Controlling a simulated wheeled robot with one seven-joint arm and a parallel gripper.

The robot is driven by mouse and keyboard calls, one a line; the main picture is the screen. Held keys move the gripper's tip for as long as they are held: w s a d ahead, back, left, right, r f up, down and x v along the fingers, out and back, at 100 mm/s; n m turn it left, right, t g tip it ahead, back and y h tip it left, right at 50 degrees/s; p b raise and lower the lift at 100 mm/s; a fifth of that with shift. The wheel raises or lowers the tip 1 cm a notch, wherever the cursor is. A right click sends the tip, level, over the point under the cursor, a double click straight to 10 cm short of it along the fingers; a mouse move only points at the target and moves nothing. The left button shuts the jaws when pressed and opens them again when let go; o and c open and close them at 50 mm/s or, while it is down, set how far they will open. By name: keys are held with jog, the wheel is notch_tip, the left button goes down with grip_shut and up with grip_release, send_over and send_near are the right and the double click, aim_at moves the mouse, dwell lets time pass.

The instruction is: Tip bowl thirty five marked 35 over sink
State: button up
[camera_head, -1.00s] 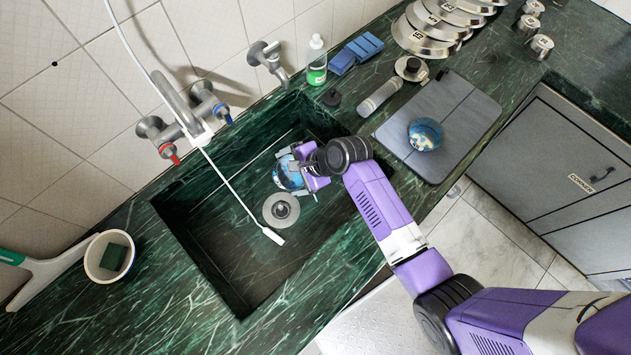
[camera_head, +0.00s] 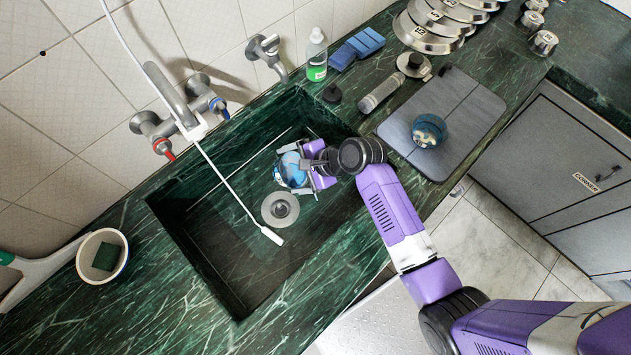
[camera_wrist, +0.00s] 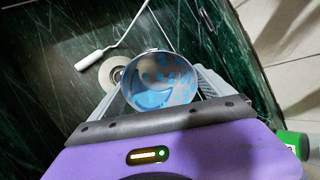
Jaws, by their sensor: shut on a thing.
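A blue bowl (camera_head: 291,170) is between the fingers of my gripper (camera_head: 297,168), over the sink (camera_head: 240,255). In the wrist view the same bowl (camera_wrist: 160,80) sits between the two grey fingers of my gripper (camera_wrist: 165,85), with its mouth and patchy blue-and-grey inside facing the camera. My gripper is shut on it. No number is readable on it. A second round blue item (camera_head: 428,130), perhaps another bowl, rests on the grey board; its marking cannot be read either.
A white hose with a spray end (camera_head: 272,236) hangs from the tap (camera_head: 180,115) into the sink, beside the round drain (camera_head: 280,208). A green soap bottle (camera_head: 316,55), blue sponges (camera_head: 357,48) and a grey board (camera_head: 455,100) line the counter. A white tub (camera_head: 102,256) stands at left.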

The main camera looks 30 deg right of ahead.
jog(key=shift+s+d+r+t+y+b, duration=0.2)
jog(key=shift+t+y+b, duration=0.35)
jog(key=shift+b, duration=1.3)
jog(key=shift+s+d+r+t+y+b, duration=0.25)
jog(key=shift+t+y+b, duration=0.35)
jog(key=shift+b, duration=0.5)
jog(key=shift+s+d+r+t+y+b, duration=0.2)
jog(key=shift+t+y+b, duration=0.35)
jog(key=shift+b, duration=0.5)
jog(key=shift+w+a+r+p, duration=0.1)
jog(key=shift+r+p, duration=0.2)
jog(key=shift+p, duration=0.25)
jog(key=shift+w+a+r+g+h+p, duration=0.2)
jog(key=shift+g+h+p, duration=0.2)
jog(key=shift+p, duration=0.65)
jog(key=shift+w+a+f+g+h+p, duration=0.2)
jog(key=shift+f+g+h+p, duration=0.4)
jog(key=shift+p, duration=0.25)
jog(key=shift+f, duration=0.25)
jog(key=g+h+p, duration=0.1)
jog(key=p, duration=0.1)
jog(key=shift+w+a+r+p, duration=0.1)
jog(key=shift+r+p, duration=0.05)
jog(key=shift+p, duration=0.15)
